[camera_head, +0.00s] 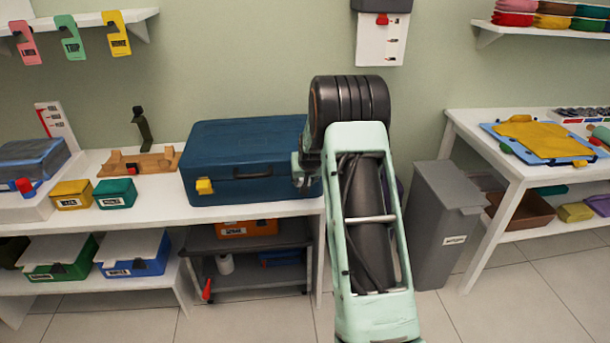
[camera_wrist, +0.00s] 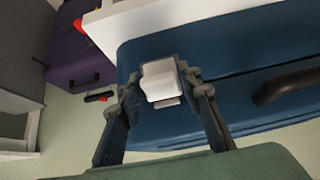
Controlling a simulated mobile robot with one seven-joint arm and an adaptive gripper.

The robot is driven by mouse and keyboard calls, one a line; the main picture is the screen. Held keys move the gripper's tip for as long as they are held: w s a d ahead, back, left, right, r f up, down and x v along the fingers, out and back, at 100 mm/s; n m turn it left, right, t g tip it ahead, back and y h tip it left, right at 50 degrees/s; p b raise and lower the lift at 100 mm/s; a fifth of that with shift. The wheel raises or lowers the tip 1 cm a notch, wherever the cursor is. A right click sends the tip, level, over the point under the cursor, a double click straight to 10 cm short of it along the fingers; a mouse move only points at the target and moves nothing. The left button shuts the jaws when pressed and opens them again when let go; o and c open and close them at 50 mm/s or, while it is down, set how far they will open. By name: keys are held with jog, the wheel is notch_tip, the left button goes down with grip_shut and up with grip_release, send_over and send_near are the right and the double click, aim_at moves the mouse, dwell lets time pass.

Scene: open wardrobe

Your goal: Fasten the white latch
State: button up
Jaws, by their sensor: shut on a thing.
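A blue suitcase (camera_head: 235,155) lies closed on the white table, its dark handle (camera_head: 252,173) facing me. A yellow latch (camera_head: 204,186) sits at the left of its front face. The white latch (camera_wrist: 160,82) shows in the wrist view on the suitcase's front edge (camera_wrist: 215,50). My gripper (camera_wrist: 168,88) has its two fingers on either side of the white latch and is shut on it. In the head view my arm hides the white latch and most of my gripper.
A purple case (camera_wrist: 80,50) with a red latch is near the suitcase in the wrist view. A grey bin (camera_head: 440,225) stands right of the table. Yellow (camera_head: 70,194) and green (camera_head: 115,193) boxes sit left of the suitcase. A trolley (camera_head: 250,265) is underneath.

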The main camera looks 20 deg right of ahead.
jog(key=shift+w+r+g, duration=0.1)
jog(key=shift+w+g, duration=0.05)
jog(key=shift+g, duration=0.15)
dwell(0.4)
jog(key=o, duration=1)
jog(key=shift+o, duration=0.2)
jog(key=v, duration=1.2)
